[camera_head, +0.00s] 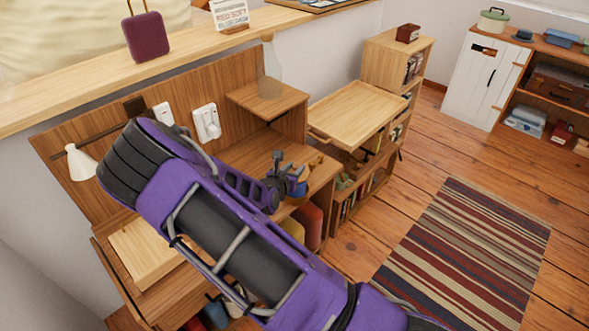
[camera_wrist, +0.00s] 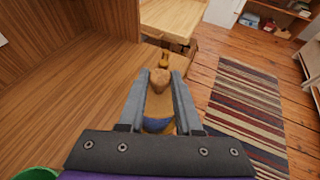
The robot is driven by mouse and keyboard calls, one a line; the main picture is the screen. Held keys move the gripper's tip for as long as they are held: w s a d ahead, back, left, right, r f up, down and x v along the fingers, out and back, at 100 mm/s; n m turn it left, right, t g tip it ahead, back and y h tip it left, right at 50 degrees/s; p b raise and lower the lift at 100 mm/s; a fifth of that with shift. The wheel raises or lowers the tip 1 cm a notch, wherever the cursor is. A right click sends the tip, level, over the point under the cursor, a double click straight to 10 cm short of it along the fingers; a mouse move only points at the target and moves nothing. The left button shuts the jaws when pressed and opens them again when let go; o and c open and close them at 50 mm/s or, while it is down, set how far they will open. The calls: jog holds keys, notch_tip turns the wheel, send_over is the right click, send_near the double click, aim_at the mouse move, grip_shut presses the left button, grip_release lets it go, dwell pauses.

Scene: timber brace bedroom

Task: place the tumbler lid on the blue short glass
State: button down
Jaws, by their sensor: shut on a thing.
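My gripper (camera_head: 284,181) is over the right part of the wooden desk, at the end of my purple arm. In the wrist view my gripper (camera_wrist: 159,82) is shut on a small tan-brown piece (camera_wrist: 160,79), which looks like the tumbler lid. A blue rounded surface (camera_wrist: 157,125) shows between the fingers, below the tan piece; it appears to be the blue short glass. Blue (camera_head: 299,189) also shows by the fingers in the head view. The fingers hide much of both, and I cannot tell whether lid and glass touch.
The desk top (camera_wrist: 75,95) is bare left of my gripper. A green round thing (camera_wrist: 37,173) is at the lower left. A raised wooden shelf box (camera_head: 267,97) stands behind. A wooden tray-topped cart (camera_head: 358,112) is beyond, and a striped rug (camera_head: 470,255) lies at right.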

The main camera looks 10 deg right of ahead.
jog(key=shift+f+b, duration=0.35)
jog(key=shift+f, duration=0.25)
jog(key=c, duration=0.6)
grip_release()
jog(key=shift+r, duration=0.2)
jog(key=r+p+v, duration=0.1)
jog(key=p+v, duration=0.1)
jog(key=v, duration=1)
